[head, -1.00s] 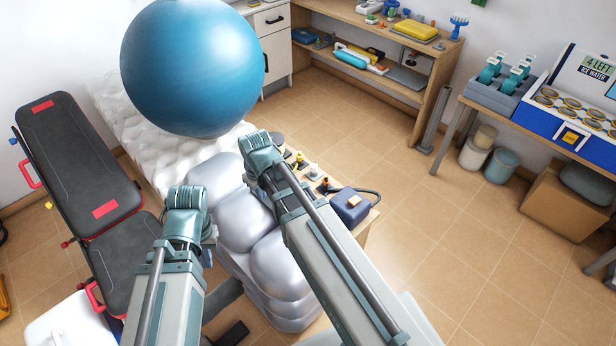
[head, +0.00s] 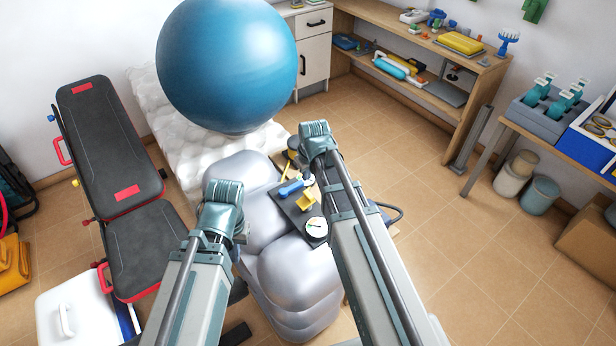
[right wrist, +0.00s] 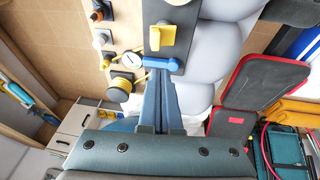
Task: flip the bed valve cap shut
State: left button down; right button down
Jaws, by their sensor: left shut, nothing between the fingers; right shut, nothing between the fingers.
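The bed (head: 290,265) is a stack of silver-grey inflated cushions. Beside it a dark plate (head: 322,240) carries a blue lever-like piece (head: 290,188), a yellow piece (head: 307,200) and a round white dial (head: 316,226). I cannot tell for certain which is the valve cap. In the right wrist view, the blue piece (right wrist: 160,63) lies across the plate near the yellow one (right wrist: 161,36). My right gripper (right wrist: 160,73) is shut and empty, its tips at the blue piece; contact is unclear. My left gripper (head: 236,232) is shut, above the cushions, its fingers mostly hidden.
A large blue ball (head: 227,65) rests on a white quilted mattress (head: 175,140) behind. A black bench (head: 110,140) stands left, with a white box (head: 75,315) in front. Small knobs and a white gauge (right wrist: 131,60) stand near the plate. Floor (head: 440,240) to the right is clear.

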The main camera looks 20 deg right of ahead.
jog(key=b, duration=0.9)
send_near(308, 194)
jog(key=x, duration=0.5)
jog(key=shift+a+f, duration=0.15)
jog(key=shift+a, duration=0.2)
jog(key=shift+w+d+f+b, duration=0.15)
jog(key=shift+f+b, duration=0.3)
jog(key=shift+w+d+f+y+b, duration=0.3)
jog(key=shift+d+f+y+b, duration=0.1)
jog(key=shift+d+y, duration=0.3)
jog(key=shift+w+d+f+g+y+b, duration=0.15)
jog(key=shift+d+f+g+y+b, duration=0.25)
jog(key=shift+d+f+y+b, duration=0.1)
jog(key=shift+a+r, duration=0.1)
jog(key=shift+r, duration=0.05)
jog(key=shift+s+a+r+p, duration=0.3)
jog(key=shift+a+p, duration=0.1)
jog(key=shift+a, duration=0.2)
